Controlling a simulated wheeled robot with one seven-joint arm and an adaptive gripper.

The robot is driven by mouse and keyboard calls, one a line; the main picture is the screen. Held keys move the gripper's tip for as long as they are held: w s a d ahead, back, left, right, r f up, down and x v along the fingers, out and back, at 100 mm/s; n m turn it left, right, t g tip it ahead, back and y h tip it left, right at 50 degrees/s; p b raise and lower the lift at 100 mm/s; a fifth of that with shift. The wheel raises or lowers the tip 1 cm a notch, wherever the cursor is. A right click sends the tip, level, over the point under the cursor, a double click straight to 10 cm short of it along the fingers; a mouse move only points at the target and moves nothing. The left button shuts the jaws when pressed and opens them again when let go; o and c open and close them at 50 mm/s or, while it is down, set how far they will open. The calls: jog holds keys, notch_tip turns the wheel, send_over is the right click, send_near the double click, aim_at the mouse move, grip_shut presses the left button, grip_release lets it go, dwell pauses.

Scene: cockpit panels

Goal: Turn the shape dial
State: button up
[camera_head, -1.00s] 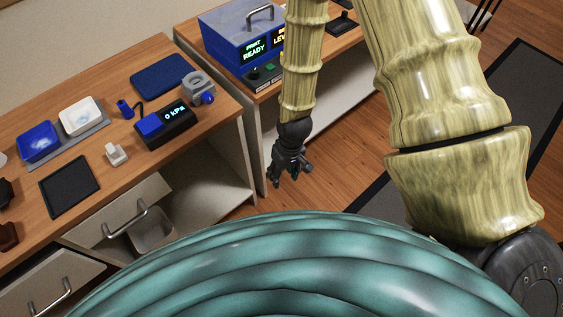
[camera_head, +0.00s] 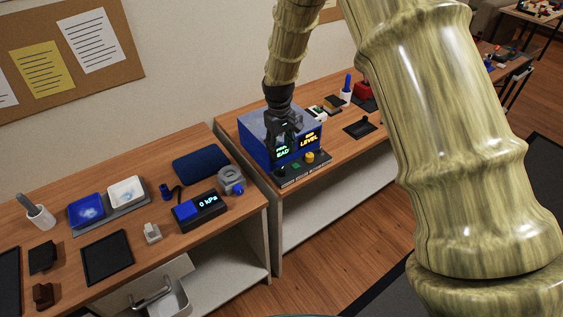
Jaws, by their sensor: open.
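A blue box machine (camera_head: 258,151) stands on the right-hand wooden bench, with two small lit screens on its front. A dark control strip (camera_head: 304,170) runs along its front base, with a yellow knob (camera_head: 310,157) and a small green control (camera_head: 296,166). I cannot tell from their labels which one is the shape dial. My black gripper (camera_head: 287,147) is open and empty. It points down in front of the machine, covering part of the left screen and lying to the left of the yellow knob in the picture. I cannot tell its exact gap to the strip.
The left bench (camera_head: 152,262) holds a 0 kPa gauge box (camera_head: 199,208), a grey clamp-like fitting (camera_head: 230,179), a blue pad (camera_head: 200,164) and trays. A black item (camera_head: 360,127) lies right of the machine. My arm fills the right side. Floor is open before the benches.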

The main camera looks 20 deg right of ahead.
aim_at(282, 169)
jog(key=shift+w+d+f+p, duration=0.1)
jog(key=shift+f+p, duration=0.8)
jog(key=shift+f, duration=1.75)
jog(key=shift+w+d+f+p, duration=0.1)
jog(key=shift+f+p, duration=0.8)
jog(key=shift+f, duration=1.7)
grip_shut()
